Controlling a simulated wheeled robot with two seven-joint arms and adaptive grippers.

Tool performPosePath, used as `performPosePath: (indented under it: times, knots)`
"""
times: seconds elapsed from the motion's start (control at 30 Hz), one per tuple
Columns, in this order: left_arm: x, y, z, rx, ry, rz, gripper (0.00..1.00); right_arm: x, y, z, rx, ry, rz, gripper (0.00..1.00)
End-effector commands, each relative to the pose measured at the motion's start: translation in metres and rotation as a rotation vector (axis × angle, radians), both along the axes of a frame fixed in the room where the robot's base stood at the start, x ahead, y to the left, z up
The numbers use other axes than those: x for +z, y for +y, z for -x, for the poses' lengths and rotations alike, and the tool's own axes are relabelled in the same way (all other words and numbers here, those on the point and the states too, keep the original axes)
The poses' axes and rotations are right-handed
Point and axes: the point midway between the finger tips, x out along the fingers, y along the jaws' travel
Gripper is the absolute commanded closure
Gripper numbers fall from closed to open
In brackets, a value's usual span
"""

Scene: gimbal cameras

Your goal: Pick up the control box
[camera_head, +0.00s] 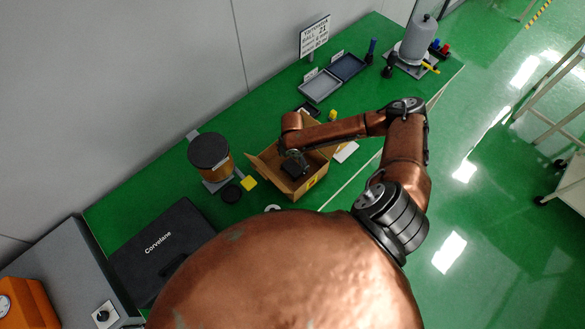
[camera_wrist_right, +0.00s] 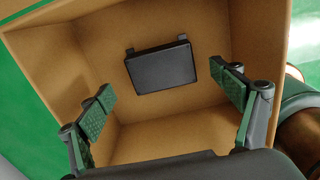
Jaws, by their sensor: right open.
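The control box, a flat black rectangular box with two small tabs on one edge, lies in an open cardboard carton, in the right wrist view (camera_wrist_right: 161,68). In the head view a dark shape in the carton (camera_head: 293,168) is partly covered by my arm, so box and gripper are hard to separate there. My right gripper (camera_wrist_right: 161,84) points down into the carton, open and empty. Its two fingers stand left and right of the control box in the wrist view, apart from it. My left gripper is not in view.
The cardboard carton (camera_head: 267,170) has raised walls and flaps around the gripper. An orange-brown cylinder with a black top (camera_head: 209,152) stands to its left. Shallow trays (camera_head: 320,86) and a grey canister (camera_head: 418,40) stand farther back. A black case (camera_head: 160,245) lies front left.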

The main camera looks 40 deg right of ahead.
Motion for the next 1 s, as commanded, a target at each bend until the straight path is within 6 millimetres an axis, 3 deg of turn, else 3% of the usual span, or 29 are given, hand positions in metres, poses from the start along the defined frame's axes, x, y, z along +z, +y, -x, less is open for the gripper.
performPosePath:
  times: [0.2,0.5,1.0]
  knots:
    - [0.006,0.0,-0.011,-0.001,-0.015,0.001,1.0,-0.029,0.0,0.003,0.0,0.002,0.001,0.15]
    - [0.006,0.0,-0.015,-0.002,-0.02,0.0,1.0,-0.033,0.0,0.002,0.001,0.0,0.001,0.15]
    - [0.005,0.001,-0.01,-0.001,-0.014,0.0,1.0,-0.033,0.0,0.002,0.0,0.001,0.001,0.5]
